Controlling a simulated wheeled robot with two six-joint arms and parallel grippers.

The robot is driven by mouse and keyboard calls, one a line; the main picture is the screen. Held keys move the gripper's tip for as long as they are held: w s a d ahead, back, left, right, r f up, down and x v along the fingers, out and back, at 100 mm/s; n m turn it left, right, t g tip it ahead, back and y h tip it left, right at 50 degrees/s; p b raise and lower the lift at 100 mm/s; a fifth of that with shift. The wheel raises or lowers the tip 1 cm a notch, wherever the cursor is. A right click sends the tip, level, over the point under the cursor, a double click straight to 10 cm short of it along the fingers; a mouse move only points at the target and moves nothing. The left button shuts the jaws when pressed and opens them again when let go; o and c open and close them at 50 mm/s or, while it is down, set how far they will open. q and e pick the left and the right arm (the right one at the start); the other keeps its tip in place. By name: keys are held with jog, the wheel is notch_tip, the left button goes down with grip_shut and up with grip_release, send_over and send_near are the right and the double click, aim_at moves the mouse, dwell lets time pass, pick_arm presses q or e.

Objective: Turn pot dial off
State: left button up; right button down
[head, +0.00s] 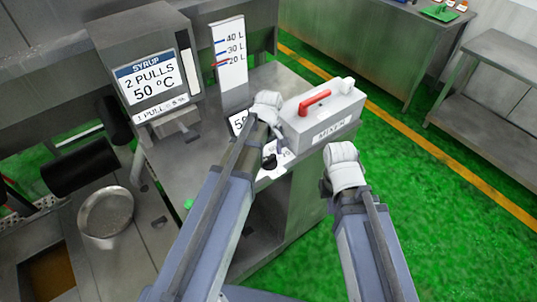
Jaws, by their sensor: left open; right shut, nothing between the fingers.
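A small black knob (269,162), which looks like the pot dial, sits on a white marked plate (283,157) at the front of the steel counter. Its pointer setting is too small to read. My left gripper (266,103) is beyond the knob in the picture, beside the mixer box; its fingers are hard to make out, and it is open. My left forearm passes close beside the knob and covers part of the plate's surroundings. My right gripper (341,155) is shut and empty, right of the counter, over the green floor. Neither gripper visibly touches the knob.
A grey MIXER box (325,128) with a red lever (315,101) stands right of my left gripper. A small display (238,122) is partly hidden by my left arm. A syrup dispenser (150,85) and level gauge (229,60) stand behind. A round pan (106,213) is at left.

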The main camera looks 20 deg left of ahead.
aim_at(269, 158)
pick_arm(q)
notch_tip(269, 158, up, 8)
jog(key=p, duration=0.7)
jog(key=shift+f, duration=0.2)
jog(key=s+d+f+m+y+b, duration=0.1)
jog(key=s+d+f+m+b, duration=0.1)
jog(key=s+d+m, duration=0.8)
jog(key=shift+s+d+f+m+b, duration=0.35)
jog(key=shift+s+f+m, duration=0.05)
jog(key=shift+s+m, duration=1.75)
jog(key=shift+w, duration=0.1)
